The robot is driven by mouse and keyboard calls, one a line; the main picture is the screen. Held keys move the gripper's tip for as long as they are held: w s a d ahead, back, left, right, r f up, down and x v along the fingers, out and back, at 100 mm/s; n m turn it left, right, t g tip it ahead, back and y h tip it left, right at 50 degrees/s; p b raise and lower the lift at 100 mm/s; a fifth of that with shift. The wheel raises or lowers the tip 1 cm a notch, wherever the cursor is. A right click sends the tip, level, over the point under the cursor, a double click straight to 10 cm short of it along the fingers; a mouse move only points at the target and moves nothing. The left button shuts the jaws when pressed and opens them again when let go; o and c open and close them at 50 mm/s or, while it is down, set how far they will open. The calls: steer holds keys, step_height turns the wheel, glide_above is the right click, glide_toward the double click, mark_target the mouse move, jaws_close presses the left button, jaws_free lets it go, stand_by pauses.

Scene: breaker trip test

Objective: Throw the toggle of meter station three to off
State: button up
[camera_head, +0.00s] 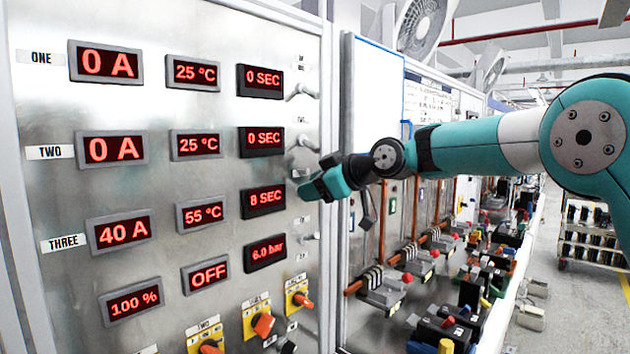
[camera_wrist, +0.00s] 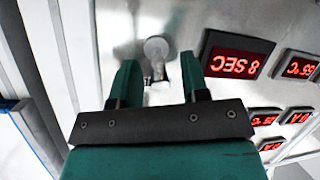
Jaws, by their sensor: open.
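Station three's row on the metal panel has the label THREE (camera_head: 63,243) and red displays of 40 A (camera_head: 123,231), 55 ºC (camera_head: 202,213) and 8 SEC (camera_head: 265,199). My gripper (camera_head: 312,190) is at the right end of this row and hides its toggle in the head view. In the wrist view, which is upside down, the silver toggle (camera_wrist: 156,48) shows beside the 8 SEC display (camera_wrist: 238,62). My gripper (camera_wrist: 158,66) is open, with one finger on each side of the toggle's lever. Contact cannot be told.
Toggles of station one (camera_head: 302,90) and station two (camera_head: 307,141) stick out above, both rows reading 0 A. Orange-handled rotary switches (camera_head: 264,324) jut out below. A cluttered bench (camera_head: 470,300) runs along the right, with open floor beyond.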

steer(key=shift+c, duration=0.4)
jaws_close()
steer(key=shift+f, duration=0.1)
steer(key=shift+b, duration=0.3)
